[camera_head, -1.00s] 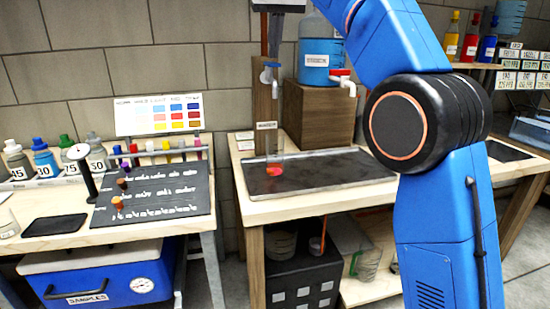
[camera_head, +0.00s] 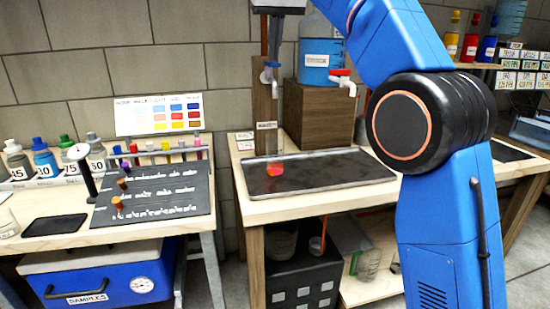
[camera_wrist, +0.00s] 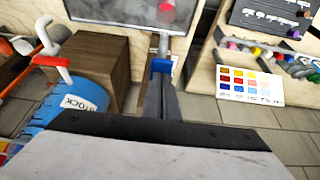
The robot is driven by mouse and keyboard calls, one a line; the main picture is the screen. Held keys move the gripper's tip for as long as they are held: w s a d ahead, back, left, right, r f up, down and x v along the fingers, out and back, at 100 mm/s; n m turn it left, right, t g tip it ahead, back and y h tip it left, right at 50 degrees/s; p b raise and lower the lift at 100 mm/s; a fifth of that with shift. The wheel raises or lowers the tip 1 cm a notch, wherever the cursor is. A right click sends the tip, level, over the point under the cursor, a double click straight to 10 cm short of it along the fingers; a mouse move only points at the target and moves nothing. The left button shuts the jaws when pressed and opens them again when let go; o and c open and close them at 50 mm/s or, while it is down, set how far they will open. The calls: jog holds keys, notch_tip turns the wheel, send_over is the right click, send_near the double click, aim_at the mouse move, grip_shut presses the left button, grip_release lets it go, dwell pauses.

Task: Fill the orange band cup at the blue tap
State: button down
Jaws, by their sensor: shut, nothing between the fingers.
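The blue tap (camera_head: 266,75) is on the wooden post behind the metal tray, and its blue top also shows in the wrist view (camera_wrist: 162,66). A clear column stands below it, and I cannot tell cup wall from water. The orange band cup (camera_head: 275,169) shows as a bright red-orange patch at the column's foot, on the tray. It is a small red spot in the wrist view (camera_wrist: 167,6). My gripper (camera_head: 273,58) is shut and empty, pointing down with its tips at the tap's blue top. Whether they touch it is unclear.
A dark metal tray (camera_head: 345,169) covers much of the bench. A wooden block (camera_head: 318,112) carries a blue tank (camera_head: 318,60) with a red-handled tap (camera_head: 341,73) right of my gripper. A slanted dark board (camera_head: 165,188) with corks lies on the left bench.

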jog(key=shift+f, duration=1.05)
dwell(0.7)
dwell(3.7)
jog(key=shift+r, duration=1.8)
jog(key=shift+d, duration=0.1)
